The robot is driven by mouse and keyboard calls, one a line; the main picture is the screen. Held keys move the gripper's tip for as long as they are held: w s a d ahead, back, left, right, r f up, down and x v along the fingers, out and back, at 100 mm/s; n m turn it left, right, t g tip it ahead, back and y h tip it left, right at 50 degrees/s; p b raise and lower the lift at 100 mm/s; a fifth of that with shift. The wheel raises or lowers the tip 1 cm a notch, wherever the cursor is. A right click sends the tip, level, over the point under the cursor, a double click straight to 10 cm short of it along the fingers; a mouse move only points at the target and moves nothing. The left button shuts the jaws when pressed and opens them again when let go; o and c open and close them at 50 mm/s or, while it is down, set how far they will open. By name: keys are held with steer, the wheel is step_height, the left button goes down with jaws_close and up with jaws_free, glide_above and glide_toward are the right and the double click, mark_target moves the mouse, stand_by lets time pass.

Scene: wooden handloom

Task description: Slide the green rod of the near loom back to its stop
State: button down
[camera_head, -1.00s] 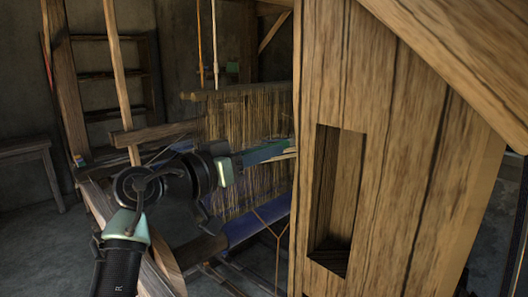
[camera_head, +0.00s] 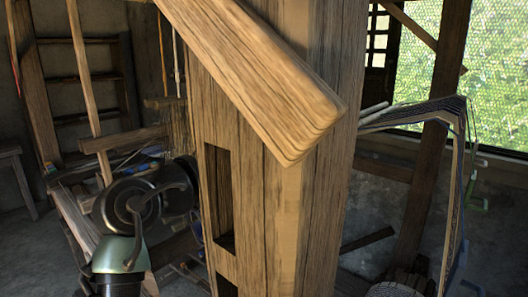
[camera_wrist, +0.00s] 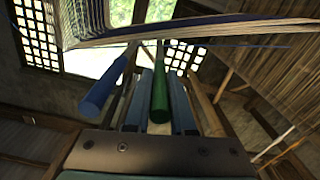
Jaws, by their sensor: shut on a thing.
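The green rod (camera_wrist: 160,90) shows in the wrist view, lying between the two fingers of my gripper (camera_wrist: 161,80). The fingers are shut on it, and its rounded near end points toward the camera. A blue rod (camera_wrist: 104,92) lies to the left, outside the fingers and slanting. Beyond the rods, pale threads and cloth (camera_wrist: 190,30) of the loom cross the top of the view. In the head view my arm reaches in at the lower left. My gripper and the green rod are hidden there behind the thick wooden post.
The wooden post (camera_head: 270,190) with slots and a slanted beam (camera_head: 255,75) fill the middle of the head view. A warp-covered frame (camera_head: 452,125) stands at the right before a mesh window (camera_head: 500,70). Shelves (camera_head: 82,80) stand at the back left. Floor shows at the far left.

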steer(key=shift+s+d, duration=0.1)
steer(key=shift+d, duration=0.1)
steer(key=c, duration=0.8)
jaws_free()
steer(key=shift+s+r, duration=0.1)
steer(key=shift+o, duration=0.2)
steer(key=shift+s+a, duration=0.25)
steer(key=shift+a, duration=0.15)
steer(key=b+v, duration=0.1)
steer(key=v, duration=1.1)
